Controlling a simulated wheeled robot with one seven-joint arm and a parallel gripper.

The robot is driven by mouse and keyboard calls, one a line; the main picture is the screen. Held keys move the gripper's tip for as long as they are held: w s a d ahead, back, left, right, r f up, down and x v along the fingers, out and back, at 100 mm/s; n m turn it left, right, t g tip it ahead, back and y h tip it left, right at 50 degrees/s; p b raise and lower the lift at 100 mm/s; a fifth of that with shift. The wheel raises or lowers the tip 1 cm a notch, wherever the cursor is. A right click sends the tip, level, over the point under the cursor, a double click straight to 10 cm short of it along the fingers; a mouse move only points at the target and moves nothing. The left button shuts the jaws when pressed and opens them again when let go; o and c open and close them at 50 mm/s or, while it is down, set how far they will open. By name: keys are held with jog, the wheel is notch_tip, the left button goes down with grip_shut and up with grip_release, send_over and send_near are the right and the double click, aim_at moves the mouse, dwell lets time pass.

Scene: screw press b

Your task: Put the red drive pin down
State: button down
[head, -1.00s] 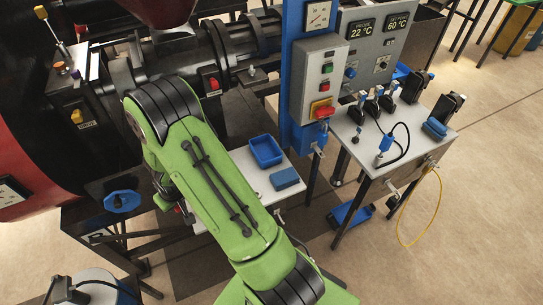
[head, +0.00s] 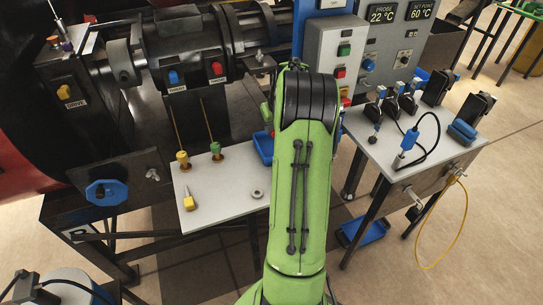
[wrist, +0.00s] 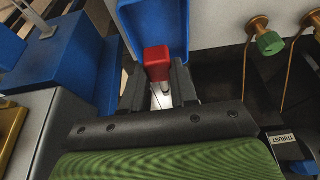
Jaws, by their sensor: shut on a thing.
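In the wrist view the red drive pin (wrist: 157,58) is between the two dark fingers of my gripper (wrist: 160,82), which is shut on it. Its red block-shaped head faces the camera, and a short metal part shows below the head. The pin overlaps the open blue tray (wrist: 182,25) in the picture; I cannot tell whether it touches the tray. Only the left part of the blue tray (head: 263,147) shows there, beside my arm.
The white side table (head: 225,195) bears a yellow-tipped tool (head: 188,201) and a small metal ring (head: 257,194). Yellow and green knobs (head: 216,149) on rods stand at its back edge. The control box (head: 335,55) and a second table (head: 400,165) with clamps are to the right.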

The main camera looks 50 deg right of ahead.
notch_tip(320, 180, down, 9)
jog(key=shift+f+b, duration=0.2)
jog(key=shift+b, duration=0.95)
jog(key=shift+r, duration=0.1)
jog(key=c, duration=1.2)
grip_release()
jog(key=shift+o, duration=0.2)
